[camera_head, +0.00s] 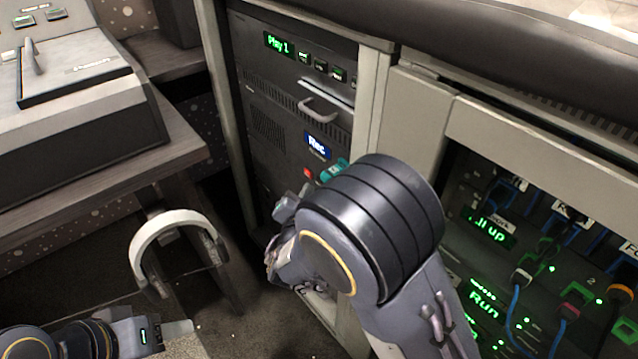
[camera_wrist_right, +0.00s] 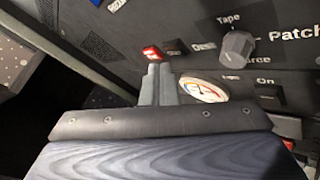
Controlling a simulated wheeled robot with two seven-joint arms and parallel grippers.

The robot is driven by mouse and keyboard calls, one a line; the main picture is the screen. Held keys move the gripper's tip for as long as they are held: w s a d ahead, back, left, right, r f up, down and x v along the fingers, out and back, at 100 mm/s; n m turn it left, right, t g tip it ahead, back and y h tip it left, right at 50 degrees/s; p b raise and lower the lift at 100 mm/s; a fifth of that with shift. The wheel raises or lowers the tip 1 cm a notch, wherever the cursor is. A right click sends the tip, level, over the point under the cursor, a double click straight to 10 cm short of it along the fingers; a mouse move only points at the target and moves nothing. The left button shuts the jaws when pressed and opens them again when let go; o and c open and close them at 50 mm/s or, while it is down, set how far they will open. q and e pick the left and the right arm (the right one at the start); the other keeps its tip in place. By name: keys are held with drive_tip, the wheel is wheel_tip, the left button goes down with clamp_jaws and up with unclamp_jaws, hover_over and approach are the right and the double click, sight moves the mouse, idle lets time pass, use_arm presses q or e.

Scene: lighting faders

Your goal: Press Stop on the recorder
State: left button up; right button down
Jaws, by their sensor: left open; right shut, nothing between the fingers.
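The recorder panel, with a lit blue "Rec" display (camera_head: 317,146), is in the dark rack in the head view. A small red button (camera_head: 308,174) sits below that display; a red button also shows in the right wrist view (camera_wrist_right: 152,52). I cannot read a Stop label on it. My right gripper (camera_wrist_right: 158,70) is shut and empty, its fingertips close below the red button; whether they touch it I cannot tell. In the head view my right arm hides most of this gripper and the lower panel. My left gripper (camera_head: 165,335) is open and empty at the lower left.
A knob (camera_wrist_right: 236,47) marked Tape and Source is right of the fingers in the wrist view, near a round badge (camera_wrist_right: 203,89). A rack handle (camera_head: 318,112) is above the display. A chair with a pale curved back (camera_head: 178,222) and the desk (camera_head: 95,185) stand left.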

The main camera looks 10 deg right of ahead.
idle(0.4)
drive_tip(key=shift+w+d+b, duration=0.25)
drive_tip(key=shift+d+b, duration=0.05)
drive_tip(key=shift+d, duration=0.05)
drive_tip(key=shift+w+d, duration=0.2)
drive_tip(key=shift+d, duration=0.1)
idle(0.8)
drive_tip(key=shift+s+a, duration=0.45)
drive_tip(key=shift+a, duration=0.15)
drive_tip(key=s+a, duration=0.1)
drive_tip(key=a, duration=0.1)
drive_tip(key=s+a, duration=0.1)
drive_tip(key=a, duration=0.1)
drive_tip(key=shift+s+a, duration=0.1)
drive_tip(key=shift+s, duration=0.25)
idle(0.8)
